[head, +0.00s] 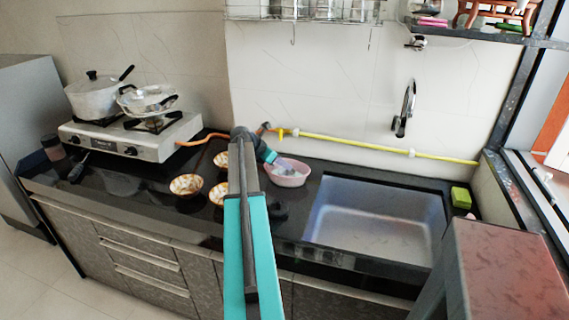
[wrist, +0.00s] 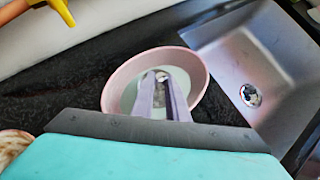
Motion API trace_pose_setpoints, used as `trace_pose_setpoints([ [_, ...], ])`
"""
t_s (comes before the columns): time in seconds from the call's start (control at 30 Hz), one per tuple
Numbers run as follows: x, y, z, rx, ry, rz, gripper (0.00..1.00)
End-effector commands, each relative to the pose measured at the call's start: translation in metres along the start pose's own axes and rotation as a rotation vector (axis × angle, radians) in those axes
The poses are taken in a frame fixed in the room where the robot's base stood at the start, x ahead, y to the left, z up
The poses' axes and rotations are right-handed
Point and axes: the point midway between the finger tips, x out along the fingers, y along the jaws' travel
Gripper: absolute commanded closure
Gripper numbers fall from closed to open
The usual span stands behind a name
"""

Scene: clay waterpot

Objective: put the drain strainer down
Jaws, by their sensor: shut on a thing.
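My gripper (wrist: 161,82) is over the pink bowl (wrist: 198,68), its fingertips within the bowl's outline in the wrist view. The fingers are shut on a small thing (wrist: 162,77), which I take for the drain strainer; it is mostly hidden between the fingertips. In the head view my gripper (head: 284,164) is at the pink bowl (head: 290,181), left of the sink, and the held thing cannot be made out. I cannot tell whether it touches the bowl's bottom. A round metal drain (wrist: 250,95) shows in the floor of the sink (head: 375,235).
Several patterned bowls (head: 186,184) stand left of my arm on the black counter (head: 120,190). A stove (head: 135,140) with a pot (head: 95,98) and a pan (head: 148,100) is farther left. A green sponge (head: 461,198) lies right of the sink. A yellow hose (head: 350,146) runs along the wall.

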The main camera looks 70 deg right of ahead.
Motion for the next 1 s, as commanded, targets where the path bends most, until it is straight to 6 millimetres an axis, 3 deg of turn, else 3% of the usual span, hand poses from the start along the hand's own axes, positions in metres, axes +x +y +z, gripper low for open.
trace_pose_setpoints([
  [0.3, 0.002, 0.000, -0.001, 0.000, 0.000, -0.001, 1.00],
  [0.33, 0.002, 0.000, -0.002, 0.000, 0.000, -0.001, 0.83],
  [0.43, 0.002, 0.000, -0.001, 0.000, 0.000, -0.001, 0.68],
  [0.87, 0.000, 0.000, 0.001, 0.001, 0.000, 0.000, 0.68],
  [1.0, -0.010, 0.000, 0.001, 0.001, -0.001, 0.000, 0.68],
])
